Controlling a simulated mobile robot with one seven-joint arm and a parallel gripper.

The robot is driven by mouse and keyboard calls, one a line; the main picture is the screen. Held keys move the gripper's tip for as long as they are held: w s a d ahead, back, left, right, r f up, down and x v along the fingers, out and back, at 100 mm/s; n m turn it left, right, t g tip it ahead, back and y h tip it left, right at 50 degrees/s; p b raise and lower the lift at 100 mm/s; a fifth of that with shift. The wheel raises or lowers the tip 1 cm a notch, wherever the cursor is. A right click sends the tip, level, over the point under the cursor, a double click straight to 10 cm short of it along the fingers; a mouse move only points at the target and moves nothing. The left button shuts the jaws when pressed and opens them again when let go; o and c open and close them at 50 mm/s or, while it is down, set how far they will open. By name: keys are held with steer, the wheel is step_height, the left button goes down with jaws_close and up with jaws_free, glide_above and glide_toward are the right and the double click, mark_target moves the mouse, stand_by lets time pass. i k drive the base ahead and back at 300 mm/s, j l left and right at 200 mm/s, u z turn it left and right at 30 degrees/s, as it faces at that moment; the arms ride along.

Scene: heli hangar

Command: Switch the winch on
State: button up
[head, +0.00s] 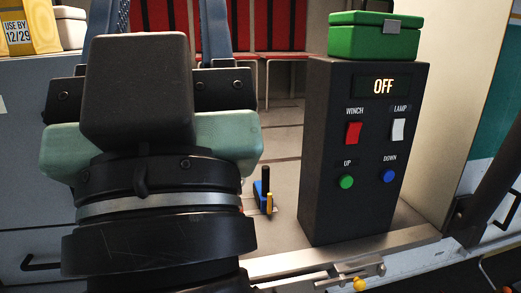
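The winch control box (318,150) is a dark upright box right of centre in the head view. Its display (383,87) reads OFF. Below it, a red rocker switch (353,133) is labelled WINCH and a white rocker switch (398,130) is labelled LAMP. Lower down are a green UP button (346,181) and a blue DOWN button (388,176). My gripper (140,90) is large in the left foreground, apart from the box in the picture. I see it from behind, so its fingertips and opening are hidden.
A green case (374,40) sits on top of the control box. A small blue and yellow object (263,192) stands on the floor left of the box. Red seats (277,30) are at the back. A metal sill (330,257) runs in front, with a dark post (490,195) at right.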

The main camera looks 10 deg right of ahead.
mark_target(353, 129)
steer(key=i+l, duration=0.1)
steer(key=l, duration=0.35)
steer(key=i+l, duration=0.15)
steer(key=l, duration=0.3)
steer(key=i+l, duration=0.1)
steer(key=l, duration=0.3)
steer(key=i+l, duration=0.1)
steer(key=l, duration=0.35)
